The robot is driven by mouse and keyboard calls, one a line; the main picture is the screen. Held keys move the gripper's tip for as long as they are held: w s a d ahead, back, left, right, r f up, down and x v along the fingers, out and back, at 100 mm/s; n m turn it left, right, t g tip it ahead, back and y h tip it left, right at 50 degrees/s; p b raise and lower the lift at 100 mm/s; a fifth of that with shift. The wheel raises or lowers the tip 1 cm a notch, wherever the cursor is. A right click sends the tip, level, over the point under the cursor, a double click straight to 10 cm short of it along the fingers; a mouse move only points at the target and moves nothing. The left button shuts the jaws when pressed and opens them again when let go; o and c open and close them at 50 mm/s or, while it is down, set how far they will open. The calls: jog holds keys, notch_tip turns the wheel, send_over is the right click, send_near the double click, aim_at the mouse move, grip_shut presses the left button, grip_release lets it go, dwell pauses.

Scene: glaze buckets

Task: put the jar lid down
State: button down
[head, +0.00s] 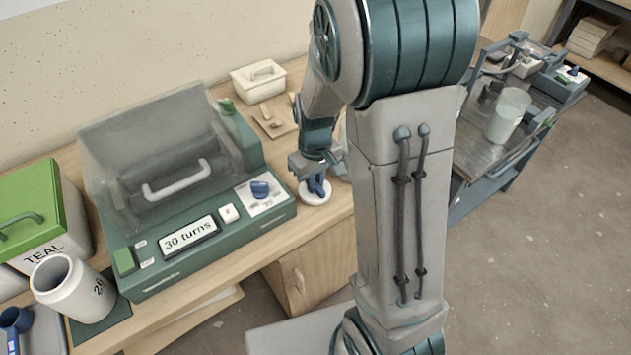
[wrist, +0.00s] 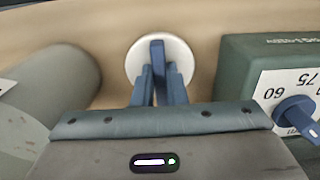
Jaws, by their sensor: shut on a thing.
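The jar lid is a round white disc with a dark blue upright grip; it shows in the head view (head: 314,196) just right of the green machine. In the wrist view the white disc (wrist: 135,70) lies beyond my fingers, over the wooden bench. My gripper (head: 318,184) is shut on the lid's blue grip, and it also shows in the wrist view (wrist: 158,82). Whether the lid touches the bench top or is just above it, I cannot tell. My fingers hide part of the lid.
The green machine (head: 150,285) with its "30 turns" display and blue dial (head: 260,189) is close on the left. A cart (head: 480,165) holds a translucent bucket (head: 508,116).

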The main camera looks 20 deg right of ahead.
jog(key=shift+f, duration=0.25)
jog(key=shift+f, duration=0.15)
jog(key=c, duration=1.5)
grip_release()
jog(key=shift+o, duration=0.2)
notch_tip(320, 180, up, 12)
jog(key=r+p, duration=0.1)
jog(key=s+r+m+t, duration=0.2)
jog(key=s+r+m, duration=0.1)
jog(key=s, duration=1)
jog(key=shift+s+m+t, duration=0.3)
jog(key=shift+s+m, duration=0.1)
jog(key=p+v, duration=0.2)
jog(key=w+p+v, duration=0.1)
jog(key=p+v, duration=0.1)
jog(key=shift+r, duration=0.2)
